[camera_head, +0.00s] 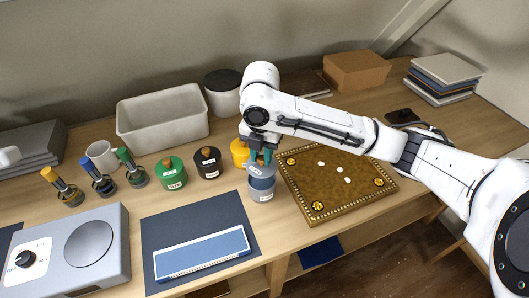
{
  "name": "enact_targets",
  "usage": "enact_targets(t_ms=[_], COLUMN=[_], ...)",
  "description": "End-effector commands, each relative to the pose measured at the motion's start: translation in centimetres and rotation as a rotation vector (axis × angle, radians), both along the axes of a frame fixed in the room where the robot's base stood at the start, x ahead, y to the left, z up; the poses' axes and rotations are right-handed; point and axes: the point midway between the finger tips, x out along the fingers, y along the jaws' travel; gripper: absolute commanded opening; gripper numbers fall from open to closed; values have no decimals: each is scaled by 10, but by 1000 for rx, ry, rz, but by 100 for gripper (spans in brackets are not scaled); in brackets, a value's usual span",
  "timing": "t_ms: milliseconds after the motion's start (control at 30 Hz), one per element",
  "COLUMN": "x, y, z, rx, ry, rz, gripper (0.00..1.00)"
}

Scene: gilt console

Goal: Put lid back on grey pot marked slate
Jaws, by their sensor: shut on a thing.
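The grey pot (262,190) stands on the table at the front right end of the row of pots, with a small white label on its front too small to read. A grey-blue lid (258,170) with a white label is directly above the pot's mouth, looking slightly tilted. My gripper (264,157) points down over the pot, shut on the lid, most likely by its knob, which the fingers hide. I cannot tell whether the lid touches the rim.
Yellow (239,149), black (208,163) and green (171,174) pots stand close by on the left. A framed brown board (336,178) with white pieces lies close on the right. A dark mat (204,225) with a blue panel lies in front left.

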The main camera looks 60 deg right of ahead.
Motion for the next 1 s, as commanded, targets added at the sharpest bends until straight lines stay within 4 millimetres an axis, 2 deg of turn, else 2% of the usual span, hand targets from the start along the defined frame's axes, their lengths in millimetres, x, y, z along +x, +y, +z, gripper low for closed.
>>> enact_targets(t_ms=[500, 1000], x=[0, 0], y=[0, 0], z=[-47, -53], rx=[1, 0], ry=[0, 0], rz=[-3, -2], gripper=[0, 0])
